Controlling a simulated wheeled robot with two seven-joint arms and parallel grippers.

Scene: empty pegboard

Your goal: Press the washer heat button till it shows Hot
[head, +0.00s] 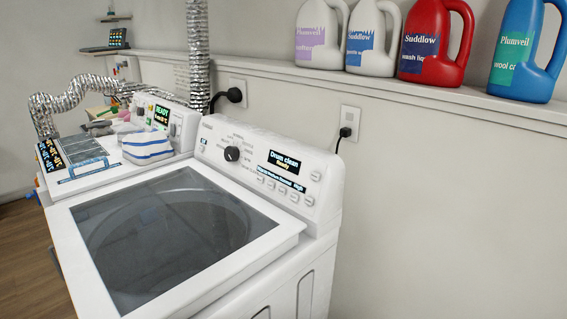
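A white top-loading washer (287,245) stands in the middle of the head view, its dark glass lid (170,235) closed. Its raised control panel (222,140) has a black dial (232,154) and a small screen (284,162) reading "Drum clean" and "Ready". Below the screen is a narrow lit strip (281,180) with small text; I can make out "High" at its right end, but the rest is too small to read. A row of small buttons (281,191) sits under the strip. I cannot tell which one is the heat button. Neither gripper is in view.
Several detergent jugs, including a red one (430,45) and a blue one (520,55), stand on a wall ledge (470,100). Another appliance with a "READY" screen (161,117) stands behind the washer, a striped basket (147,147) on it. A silver duct (198,50) rises behind. Wooden floor (30,260) shows at left.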

